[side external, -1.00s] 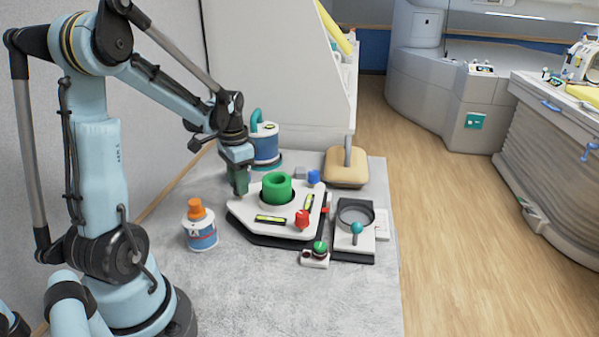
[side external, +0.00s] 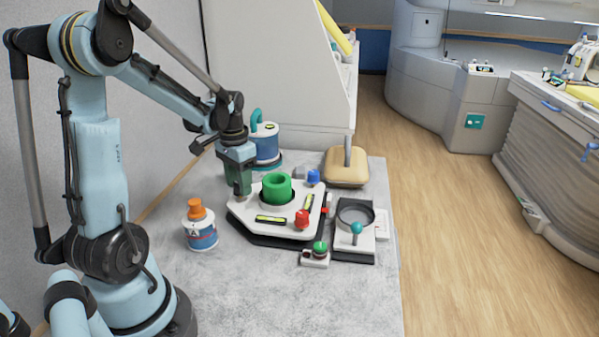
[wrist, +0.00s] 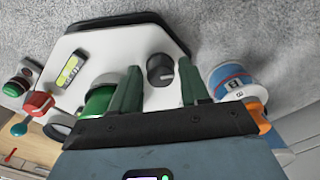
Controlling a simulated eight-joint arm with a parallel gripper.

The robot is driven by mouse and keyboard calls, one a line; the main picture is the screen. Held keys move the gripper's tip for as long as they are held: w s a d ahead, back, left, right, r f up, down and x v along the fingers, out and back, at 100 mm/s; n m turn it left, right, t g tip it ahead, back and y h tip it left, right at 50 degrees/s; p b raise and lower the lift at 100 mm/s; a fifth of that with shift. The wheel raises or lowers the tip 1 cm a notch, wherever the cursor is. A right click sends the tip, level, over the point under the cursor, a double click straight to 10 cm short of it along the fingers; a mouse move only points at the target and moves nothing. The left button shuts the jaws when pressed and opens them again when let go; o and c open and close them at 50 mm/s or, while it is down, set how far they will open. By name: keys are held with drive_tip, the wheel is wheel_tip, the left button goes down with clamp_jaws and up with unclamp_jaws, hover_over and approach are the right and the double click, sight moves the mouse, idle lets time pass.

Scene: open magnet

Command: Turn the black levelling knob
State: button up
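The black levelling knob (wrist: 160,70) is round with a light pointer mark and sits on the white plate (wrist: 120,40). In the wrist view it shows whole, in the gap between my two green fingers. My gripper (wrist: 159,90) is open, with one finger toward each side of the knob and no visible contact. In the side view my gripper (side external: 241,188) points down at the plate's left corner (side external: 232,206). There the knob cannot be told apart from the fingers. How high the fingertips are above the knob is unclear.
The plate carries a green ring (side external: 277,188), a red knob (side external: 302,219), a blue knob (side external: 313,177) and level vials (side external: 271,219). An orange-capped bottle (side external: 200,226) stands close on the left, a blue-white canister (side external: 265,148) behind.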

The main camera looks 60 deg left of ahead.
drive_tip(key=shift+o, duration=0.7)
drive_tip(key=shift+r, duration=0.1)
wheel_tip(320, 180, up, 12)
drive_tip(key=shift+d, duration=0.15)
drive_tip(key=d+f+m+t, duration=0.1)
drive_tip(key=d+f+t, duration=0.1)
drive_tip(key=d, duration=0.9)
drive_tip(key=d+f+m+t, duration=0.1)
drive_tip(key=d+t, duration=0.4)
drive_tip(key=d, duration=0.6)
drive_tip(key=shift+w+d+f, duration=0.2)
drive_tip(key=shift+w+f, duration=0.15)
drive_tip(key=shift+f, duration=0.4)
idle(0.6)
